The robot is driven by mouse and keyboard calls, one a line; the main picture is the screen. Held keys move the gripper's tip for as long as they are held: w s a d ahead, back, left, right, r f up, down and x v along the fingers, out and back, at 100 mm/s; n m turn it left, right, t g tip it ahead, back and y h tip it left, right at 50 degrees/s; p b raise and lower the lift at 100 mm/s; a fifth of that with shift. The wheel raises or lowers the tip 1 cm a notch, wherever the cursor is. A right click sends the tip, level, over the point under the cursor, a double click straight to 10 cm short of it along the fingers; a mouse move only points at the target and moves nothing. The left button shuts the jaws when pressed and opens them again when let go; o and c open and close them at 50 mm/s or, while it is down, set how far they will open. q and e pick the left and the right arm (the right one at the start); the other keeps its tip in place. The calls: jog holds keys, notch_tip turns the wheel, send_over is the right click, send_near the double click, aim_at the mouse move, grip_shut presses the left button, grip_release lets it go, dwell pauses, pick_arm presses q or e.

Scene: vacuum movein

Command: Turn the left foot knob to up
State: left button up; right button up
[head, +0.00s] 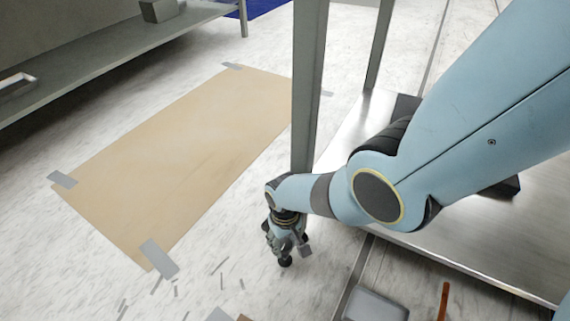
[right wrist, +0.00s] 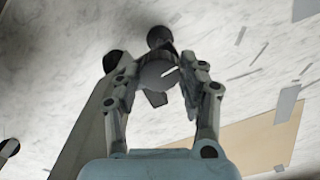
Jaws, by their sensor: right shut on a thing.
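A round grey knob (right wrist: 157,75) with a short white line on its face shows in the right wrist view. A dark round foot (right wrist: 160,37) lies just beyond it, near the floor. My right gripper (right wrist: 163,72) has one finger on each side of the knob and is shut on it. In the head view my right gripper (head: 284,244) is low beside the bottom of a grey upright post, and the knob is mostly hidden by the gripper there. The white line slants in the wrist view; I cannot tell which setting it marks. My left gripper is not in view.
The grey post (head: 308,80) stands close behind my right wrist. A metal platform (head: 470,245) lies under my right arm. A taped brown sheet (head: 190,140) covers the floor at left. A grey box (head: 375,305) and loose strips lie in front. A shelf (head: 120,62) stands at upper left.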

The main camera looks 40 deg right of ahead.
aim_at(285, 243)
jog(key=n, duration=0.5)
jog(key=shift+n, duration=0.3)
jog(key=n, duration=0.5)
jog(key=shift+n, duration=0.3)
jog(key=o, duration=1.2)
jog(key=shift+r, duration=0.15)
notch_tip(285, 243, up, 12)
jog(key=shift+f, duration=0.15)
